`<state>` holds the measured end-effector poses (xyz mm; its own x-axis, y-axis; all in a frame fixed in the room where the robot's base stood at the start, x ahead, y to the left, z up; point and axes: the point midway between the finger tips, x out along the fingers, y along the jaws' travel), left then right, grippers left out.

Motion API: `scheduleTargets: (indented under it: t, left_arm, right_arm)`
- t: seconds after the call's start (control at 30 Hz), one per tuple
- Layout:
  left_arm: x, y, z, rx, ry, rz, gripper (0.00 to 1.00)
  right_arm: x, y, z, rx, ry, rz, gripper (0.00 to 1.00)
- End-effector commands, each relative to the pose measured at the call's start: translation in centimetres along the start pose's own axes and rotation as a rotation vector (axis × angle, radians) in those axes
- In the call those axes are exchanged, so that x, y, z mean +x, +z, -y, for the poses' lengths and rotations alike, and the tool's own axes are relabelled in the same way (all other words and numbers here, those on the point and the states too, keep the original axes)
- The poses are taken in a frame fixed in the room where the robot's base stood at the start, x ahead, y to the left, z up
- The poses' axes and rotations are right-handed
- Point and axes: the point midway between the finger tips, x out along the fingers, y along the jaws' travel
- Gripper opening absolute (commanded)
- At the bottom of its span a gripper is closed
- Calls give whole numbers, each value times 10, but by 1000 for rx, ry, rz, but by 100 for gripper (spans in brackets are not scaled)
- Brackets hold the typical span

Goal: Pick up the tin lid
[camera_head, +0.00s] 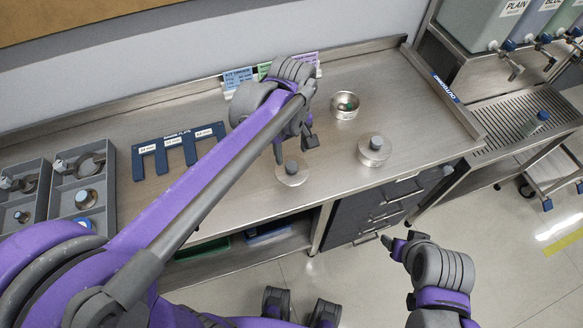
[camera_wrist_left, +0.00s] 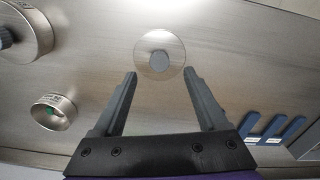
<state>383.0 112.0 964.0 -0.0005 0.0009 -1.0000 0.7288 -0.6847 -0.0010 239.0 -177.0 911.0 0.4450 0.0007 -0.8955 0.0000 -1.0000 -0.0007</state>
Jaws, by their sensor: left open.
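The tin lid (camera_head: 291,178), a flat round metal disc with a grey knob on top, lies on the steel bench. In the left wrist view the lid (camera_wrist_left: 146,58) is just beyond the fingertips, centred between them. My left gripper (camera_head: 294,148) is open and empty above the lid; its spread fingers also show in the left wrist view (camera_wrist_left: 160,76). An open tin (camera_head: 345,112) with something green inside stands behind and to the right. My right gripper (camera_head: 392,246) is in front of the bench, away from the lid; its opening is unclear.
A tin with a knobbed lid on it (camera_head: 374,157) stands right of the loose lid. A blue slotted gauge plate (camera_head: 161,146) lies at left, near grey compartment trays (camera_head: 110,205). Coloured cards (camera_head: 238,77) stand at the back. The bench around the lid is clear.

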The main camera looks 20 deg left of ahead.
Motion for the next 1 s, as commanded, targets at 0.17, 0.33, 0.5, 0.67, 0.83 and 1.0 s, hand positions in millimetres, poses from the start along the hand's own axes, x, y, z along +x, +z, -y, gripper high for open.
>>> scheduleTargets:
  t: [0.17, 0.33, 0.5, 0.67, 0.83, 1.0]
  left_arm:
    - [13, 0, 0, 0, 0, 0, 75]
    - [38, -2, -2, 0, 0, 0, 75]
    - [58, -1, -2, 0, 0, 0, 75]
    - [61, -1, -2, 1, 0, 0, 75]
    - [61, -1, -2, 1, 0, 0, 64]
    - [61, -1, -2, 1, 0, 0, 34]
  right_arm:
    - [1, 1, 0, 0, 0, 0, 69]
    - [1, 1, 0, 0, 0, 1, 69]
    - [2, 2, 0, 0, 0, 1, 69]
    - [2, 2, 0, 0, 0, 2, 69]
    - [2, 2, 0, 0, 0, 1, 69]
    - [2, 2, 0, 0, 0, 1, 69]
